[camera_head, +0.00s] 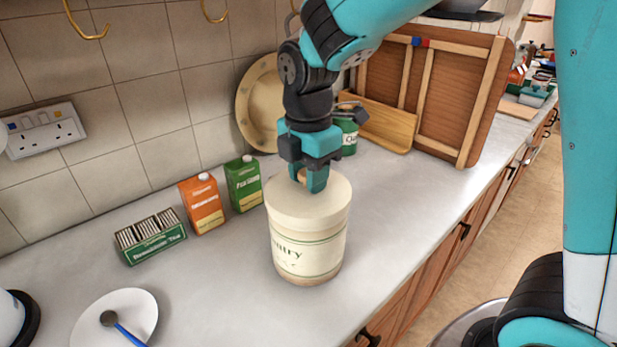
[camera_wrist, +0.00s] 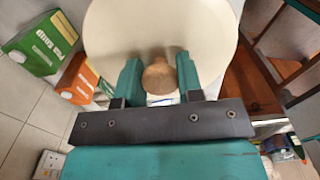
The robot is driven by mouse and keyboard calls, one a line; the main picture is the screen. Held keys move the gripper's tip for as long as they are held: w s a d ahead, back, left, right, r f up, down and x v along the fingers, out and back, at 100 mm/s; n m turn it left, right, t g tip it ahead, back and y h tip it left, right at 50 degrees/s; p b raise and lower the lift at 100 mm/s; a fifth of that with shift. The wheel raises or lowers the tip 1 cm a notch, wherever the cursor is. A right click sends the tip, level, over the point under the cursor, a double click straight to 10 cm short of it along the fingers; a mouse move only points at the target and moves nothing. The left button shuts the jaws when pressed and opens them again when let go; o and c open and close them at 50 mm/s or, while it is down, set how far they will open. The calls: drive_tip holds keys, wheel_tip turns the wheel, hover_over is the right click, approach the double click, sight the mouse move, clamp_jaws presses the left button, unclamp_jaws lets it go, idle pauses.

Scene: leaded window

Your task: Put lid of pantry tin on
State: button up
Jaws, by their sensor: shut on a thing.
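The pantry tin (camera_head: 308,250) is a cream cylinder with green bands and dark lettering, upright on the worktop. Its round cream lid (camera_head: 312,205) is level across the top of the tin, with its rim around or right at the tin's mouth. I cannot tell whether a thin gap is left beneath it. My gripper (camera_head: 314,180) points down from above and is shut on the lid's wooden knob. In the wrist view the knob (camera_wrist: 158,77) sits between both fingers, with the lid (camera_wrist: 150,25) spread out beyond it. The tin's mouth is hidden.
An orange carton (camera_head: 202,206), a green carton (camera_head: 243,184) and a tea box (camera_head: 150,238) stand left of the tin. A white plate (camera_head: 140,304) with a blue-handled spoon lies front left. A green tin (camera_head: 349,138) and wooden boards (camera_head: 430,95) stand behind. The worktop edge is close right.

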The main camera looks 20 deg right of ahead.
drive_tip(key=shift+f, duration=0.5)
drive_tip(key=shift+f, duration=0.1)
drive_tip(key=o, duration=0.9)
wheel_tip(320, 180, up, 12)
drive_tip(key=s+a+f+m+y, duration=0.1)
drive_tip(key=s+f+m, duration=0.1)
drive_tip(key=s+m, duration=0.3)
drive_tip(key=s+a+f+m+y, duration=0.1)
drive_tip(key=s+a+f+m, duration=0.1)
drive_tip(key=s+m, duration=0.2)
drive_tip(key=s+a+f+m+y, duration=0.1)
drive_tip(key=s+f+m+y, duration=0.1)
drive_tip(key=s+m, duration=0.3)
drive_tip(key=shift+s+a+f+m, duration=0.15)
drive_tip(key=shift+s, duration=1)
drive_tip(key=shift+s+a+f+m, duration=0.15)
drive_tip(key=shift+s, duration=0.95)
